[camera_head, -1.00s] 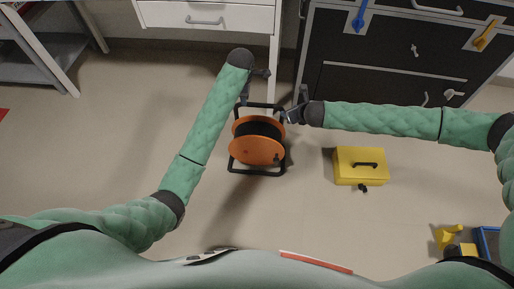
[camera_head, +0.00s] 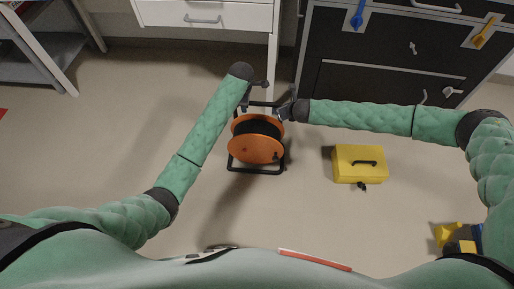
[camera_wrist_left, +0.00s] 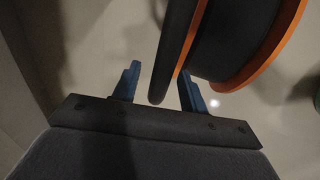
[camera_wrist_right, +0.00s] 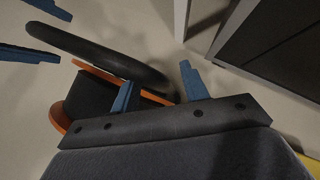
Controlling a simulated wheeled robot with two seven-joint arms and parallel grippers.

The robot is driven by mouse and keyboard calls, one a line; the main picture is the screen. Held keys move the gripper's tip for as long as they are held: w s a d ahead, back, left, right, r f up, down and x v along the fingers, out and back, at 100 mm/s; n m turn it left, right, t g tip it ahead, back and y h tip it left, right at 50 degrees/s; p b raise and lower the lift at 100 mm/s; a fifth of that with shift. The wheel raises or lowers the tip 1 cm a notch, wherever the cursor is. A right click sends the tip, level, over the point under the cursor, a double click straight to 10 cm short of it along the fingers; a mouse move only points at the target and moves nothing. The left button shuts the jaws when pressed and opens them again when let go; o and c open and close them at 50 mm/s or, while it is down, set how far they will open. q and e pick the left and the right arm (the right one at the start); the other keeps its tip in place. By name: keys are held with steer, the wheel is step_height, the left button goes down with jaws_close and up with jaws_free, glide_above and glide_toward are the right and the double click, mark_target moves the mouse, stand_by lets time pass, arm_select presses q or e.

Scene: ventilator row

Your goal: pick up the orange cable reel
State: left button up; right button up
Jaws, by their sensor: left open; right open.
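The orange cable reel (camera_head: 256,148) stands on the floor in its black frame, with black cable wound between orange discs. My left gripper (camera_head: 257,95) is open at the frame's top bar. In the left wrist view the black bar (camera_wrist_left: 172,50) runs between the two blue fingers (camera_wrist_left: 160,88). My right gripper (camera_head: 281,112) is open at the frame's right end. In the right wrist view the rounded bar end (camera_wrist_right: 150,78) lies between its blue fingers (camera_wrist_right: 156,88); I cannot tell whether they touch it. The left gripper's fingers also show there at the upper left.
A yellow box (camera_head: 358,165) with a black handle lies on the floor to the right. A white drawer unit (camera_head: 215,17) and a dark cabinet (camera_head: 390,50) stand behind the reel. A yellow and blue item is at the lower right. The floor left of the reel is clear.

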arm_select(q)
steer(key=shift+f, duration=0.15)
arm_select(e)
steer(key=shift+w+a+f, duration=0.1)
steer(key=shift+f, duration=0.05)
arm_select(q)
jaws_close()
arm_select(e)
jaws_close()
